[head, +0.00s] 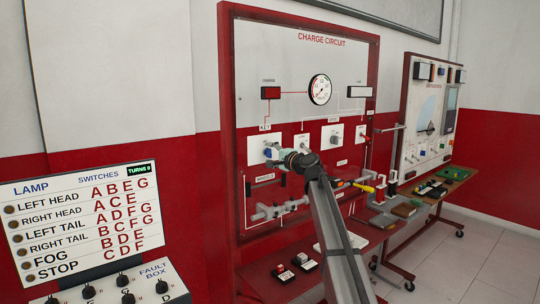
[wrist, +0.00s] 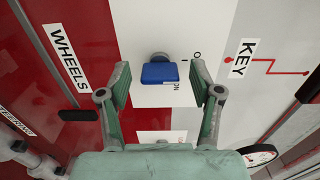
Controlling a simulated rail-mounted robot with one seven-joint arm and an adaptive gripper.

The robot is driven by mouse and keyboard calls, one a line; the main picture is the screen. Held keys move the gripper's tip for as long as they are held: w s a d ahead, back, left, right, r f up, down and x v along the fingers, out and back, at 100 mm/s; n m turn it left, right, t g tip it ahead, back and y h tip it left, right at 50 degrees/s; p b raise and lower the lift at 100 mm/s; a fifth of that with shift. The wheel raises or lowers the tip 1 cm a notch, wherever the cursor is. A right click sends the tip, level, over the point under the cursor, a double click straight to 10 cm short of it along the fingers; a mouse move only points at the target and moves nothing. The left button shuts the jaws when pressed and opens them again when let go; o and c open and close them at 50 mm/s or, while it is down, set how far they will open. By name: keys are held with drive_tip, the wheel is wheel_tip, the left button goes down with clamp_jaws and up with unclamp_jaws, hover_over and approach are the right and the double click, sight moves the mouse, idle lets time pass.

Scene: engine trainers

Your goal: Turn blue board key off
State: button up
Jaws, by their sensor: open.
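The blue key (wrist: 159,73) sits in a round grey lock on a white plate (wrist: 140,30), in the upper middle of the wrist view. Small marks on the plate to its right look like "O" and "ON"; which one the key points at I cannot tell. My gripper (wrist: 160,82) is open, with one finger on each side of the key and a gap on both sides. In the head view my gripper (head: 277,155) is at the left white plate (head: 255,146) of the red CHARGE CIRCUIT board (head: 290,60); the arm hides part of the board.
A KEY label (wrist: 241,58) is right of the lock and a WHEELS label (wrist: 68,56) left. Pipe fittings (head: 270,211) and a yellow-handled part (head: 363,187) stick out below. A lamp-and-switch panel (head: 85,215) stands at the left, another board (head: 427,115) at the right.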

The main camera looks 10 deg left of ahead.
drive_tip(key=v, duration=1.1)
drive_tip(key=shift+s+r, duration=0.1)
